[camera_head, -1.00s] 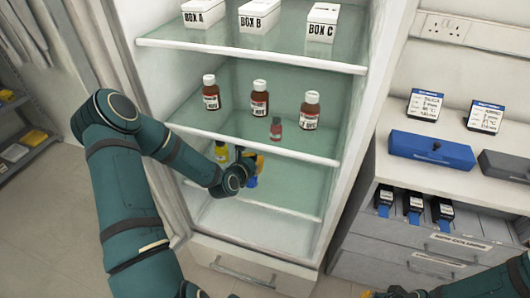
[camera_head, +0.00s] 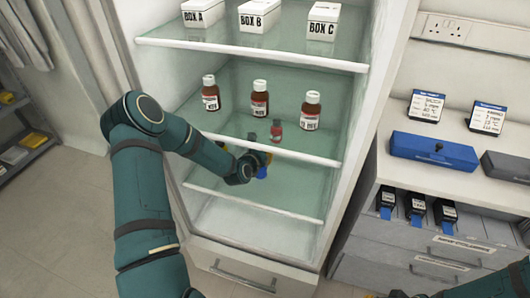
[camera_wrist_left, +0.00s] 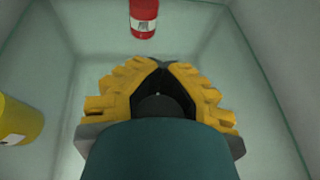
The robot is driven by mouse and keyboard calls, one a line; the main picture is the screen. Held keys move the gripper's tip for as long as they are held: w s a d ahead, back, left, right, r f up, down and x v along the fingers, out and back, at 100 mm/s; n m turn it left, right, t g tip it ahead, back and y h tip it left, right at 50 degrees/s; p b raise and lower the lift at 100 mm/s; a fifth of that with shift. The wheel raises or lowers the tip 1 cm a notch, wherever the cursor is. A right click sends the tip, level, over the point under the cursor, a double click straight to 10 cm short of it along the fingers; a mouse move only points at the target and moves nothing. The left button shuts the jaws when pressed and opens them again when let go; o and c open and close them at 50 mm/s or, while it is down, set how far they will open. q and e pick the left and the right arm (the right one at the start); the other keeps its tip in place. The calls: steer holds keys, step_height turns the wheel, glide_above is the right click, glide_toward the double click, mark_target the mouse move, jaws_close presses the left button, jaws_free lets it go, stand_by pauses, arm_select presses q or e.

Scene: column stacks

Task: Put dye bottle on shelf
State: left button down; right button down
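My left gripper (camera_head: 264,158) reaches into the cabinet just below the front edge of the middle glass shelf (camera_head: 250,147). It is closed around something, and a small blue dye bottle (camera_head: 262,173) shows beneath its fingers. In the left wrist view the yellow fingers (camera_wrist_left: 160,85) meet at their tips, and the blue body is hidden. A small red bottle (camera_head: 275,131) stands beyond the gripper; it also shows in the left wrist view (camera_wrist_left: 143,18). My right gripper (camera_head: 395,294) is barely in view.
Brown bottles (camera_head: 260,99) stand on the middle shelf, and white boxes (camera_head: 258,17) on the top shelf. The lower shelf (camera_head: 250,205) has bare room at its front. A counter with a blue case (camera_head: 432,152) is at right.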

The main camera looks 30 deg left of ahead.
arm_select(q)
steer(key=shift+f, duration=0.1)
steer(key=c, duration=1.1)
jaws_free()
steer(key=shift+c, duration=0.2)
